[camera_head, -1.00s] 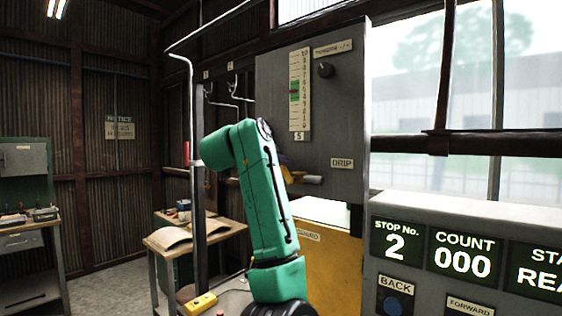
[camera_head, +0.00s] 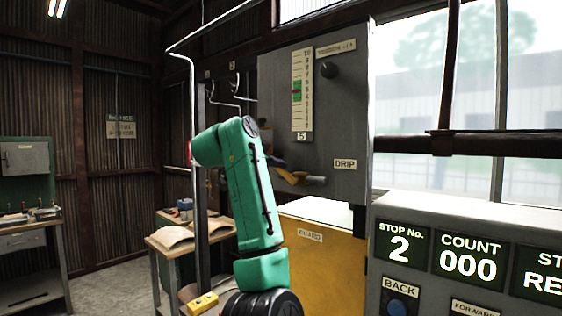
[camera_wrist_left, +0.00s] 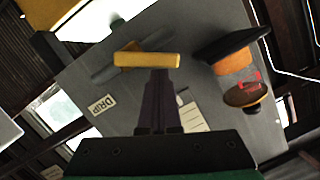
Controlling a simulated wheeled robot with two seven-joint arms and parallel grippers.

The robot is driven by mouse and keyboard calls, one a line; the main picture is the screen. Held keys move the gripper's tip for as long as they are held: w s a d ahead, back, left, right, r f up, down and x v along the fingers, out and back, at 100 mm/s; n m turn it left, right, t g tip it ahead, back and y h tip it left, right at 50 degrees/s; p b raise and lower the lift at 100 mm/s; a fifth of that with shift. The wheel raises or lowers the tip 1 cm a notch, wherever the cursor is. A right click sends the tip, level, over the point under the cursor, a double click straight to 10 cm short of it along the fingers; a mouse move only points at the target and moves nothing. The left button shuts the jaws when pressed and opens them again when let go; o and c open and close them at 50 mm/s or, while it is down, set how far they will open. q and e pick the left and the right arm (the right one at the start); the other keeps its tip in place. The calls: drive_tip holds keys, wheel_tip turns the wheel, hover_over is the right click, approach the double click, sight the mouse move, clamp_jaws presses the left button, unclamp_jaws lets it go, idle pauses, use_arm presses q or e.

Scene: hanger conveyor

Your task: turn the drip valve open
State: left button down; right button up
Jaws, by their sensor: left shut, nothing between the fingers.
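The drip valve shows in the head view as a grey stub (camera_head: 314,180) low on the grey panel, left of the DRIP label (camera_head: 344,164). In the left wrist view its yellow bar-shaped handle (camera_wrist_left: 148,60) lies crosswise at the fingertips, with a grey cylinder (camera_wrist_left: 112,70) behind it. My left gripper (camera_wrist_left: 160,76) is shut and empty, its dark fingers pointing at the yellow bar. I cannot tell whether they touch it. In the head view my green left arm hides most of the gripper and part of the valve. My right gripper is not in view.
A console (camera_head: 425,210) with displays and buttons is at right.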

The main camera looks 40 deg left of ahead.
use_arm(q)
drive_tip(key=shift+a+f+n+h+b, duration=0.55)
drive_tip(key=shift+a+f+n, duration=0.35)
drive_tip(key=shift+n, duration=0.2)
